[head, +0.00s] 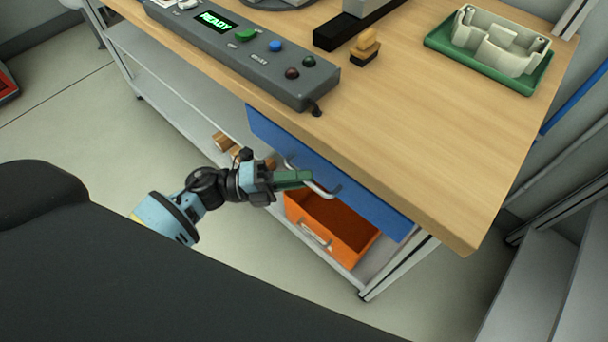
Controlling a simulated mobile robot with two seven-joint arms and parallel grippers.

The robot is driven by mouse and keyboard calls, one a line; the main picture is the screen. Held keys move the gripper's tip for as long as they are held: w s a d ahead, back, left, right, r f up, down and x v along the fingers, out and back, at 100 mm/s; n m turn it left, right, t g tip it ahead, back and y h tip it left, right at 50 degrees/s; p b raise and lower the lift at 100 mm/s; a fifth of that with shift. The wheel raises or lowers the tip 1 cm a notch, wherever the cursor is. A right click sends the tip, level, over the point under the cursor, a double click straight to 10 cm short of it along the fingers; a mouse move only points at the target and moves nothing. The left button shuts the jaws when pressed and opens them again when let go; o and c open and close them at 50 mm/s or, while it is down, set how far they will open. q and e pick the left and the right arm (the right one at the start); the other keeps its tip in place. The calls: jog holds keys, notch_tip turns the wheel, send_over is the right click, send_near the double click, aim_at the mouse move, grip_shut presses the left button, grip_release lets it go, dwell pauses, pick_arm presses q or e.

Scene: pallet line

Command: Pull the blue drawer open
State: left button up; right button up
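The blue drawer (368,203) sits under the wooden tabletop. Its front lies close below the table's edge and no inside of it shows, so it looks closed. A grey metal bar handle (328,193) stands out from its front. My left gripper (306,178) reaches in from the left with its green fingers at the handle. The fingers cover part of the bar. I cannot tell whether they are closed around it or only beside it. My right gripper is not in view.
An orange bin (345,228) stands on the lower shelf under the drawer, with wooden pieces (226,142) to its left. On the tabletop (425,135) are a grey control box (262,72) reading READY, a yellow-and-black object (365,48) and a green tray (528,86) holding a white part.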

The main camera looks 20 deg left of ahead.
pick_arm(q)
jog(key=shift+w+d+r, duration=0.1)
jog(key=shift+w+d, duration=0.1)
jog(key=shift+d, duration=0.35)
grip_shut()
jog(key=shift+s, duration=0.1)
